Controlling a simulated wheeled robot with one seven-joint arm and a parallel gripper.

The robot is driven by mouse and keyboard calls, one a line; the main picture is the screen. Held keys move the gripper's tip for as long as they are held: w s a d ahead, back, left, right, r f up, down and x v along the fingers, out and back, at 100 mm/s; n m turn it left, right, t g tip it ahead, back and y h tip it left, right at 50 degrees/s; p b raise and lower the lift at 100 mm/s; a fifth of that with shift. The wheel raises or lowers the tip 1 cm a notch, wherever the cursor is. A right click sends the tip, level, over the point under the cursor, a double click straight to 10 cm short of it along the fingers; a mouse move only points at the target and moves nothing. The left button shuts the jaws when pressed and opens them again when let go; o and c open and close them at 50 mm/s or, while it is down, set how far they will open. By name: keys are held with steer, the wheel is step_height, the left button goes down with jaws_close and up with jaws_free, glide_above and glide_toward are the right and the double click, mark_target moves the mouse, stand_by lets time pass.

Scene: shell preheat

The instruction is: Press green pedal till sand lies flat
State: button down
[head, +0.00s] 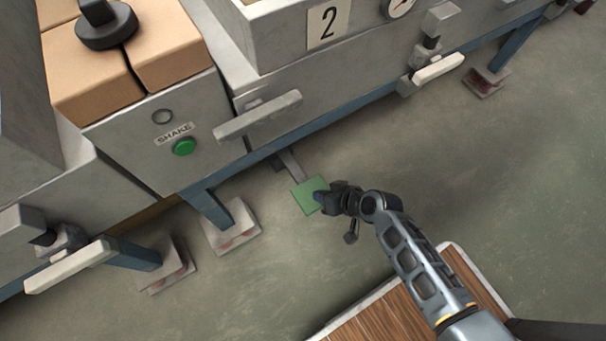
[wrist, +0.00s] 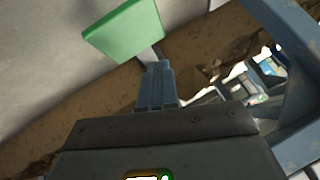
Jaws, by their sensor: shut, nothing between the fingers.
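The green pedal (head: 308,194) is a flat square plate on a grey lever, low over the floor in front of the machine. My gripper (head: 320,198) is shut and empty, with its tip at the pedal's right edge in the head view. In the wrist view the pedal (wrist: 122,30) lies just beyond and left of my shut fingers (wrist: 157,72). I cannot tell whether the fingertips touch it. No sand can be clearly made out in either view.
A panel marked SHAKE has a green button (head: 184,147) and a dark round lamp (head: 162,116). Tan blocks (head: 165,45) sit above it. Pale handles (head: 258,115) jut out from the machine. Blue legs on footplates (head: 233,228) stand left of the pedal. The floor to the right is clear.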

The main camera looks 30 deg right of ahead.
step_height(320, 180, up, 2)
steer(key=r+g+y+p, duration=0.1)
steer(key=y+p, duration=0.1)
glide_above(307, 181)
steer(key=shift+w+f, duration=0.25)
steer(key=f+b, duration=0.2)
steer(key=f, duration=0.1)
steer(key=f+b, duration=0.6)
steer(key=shift+s, duration=0.25)
stand_by(1.7)
steer(key=shift+f+b, duration=0.35)
steer(key=shift+b, duration=0.05)
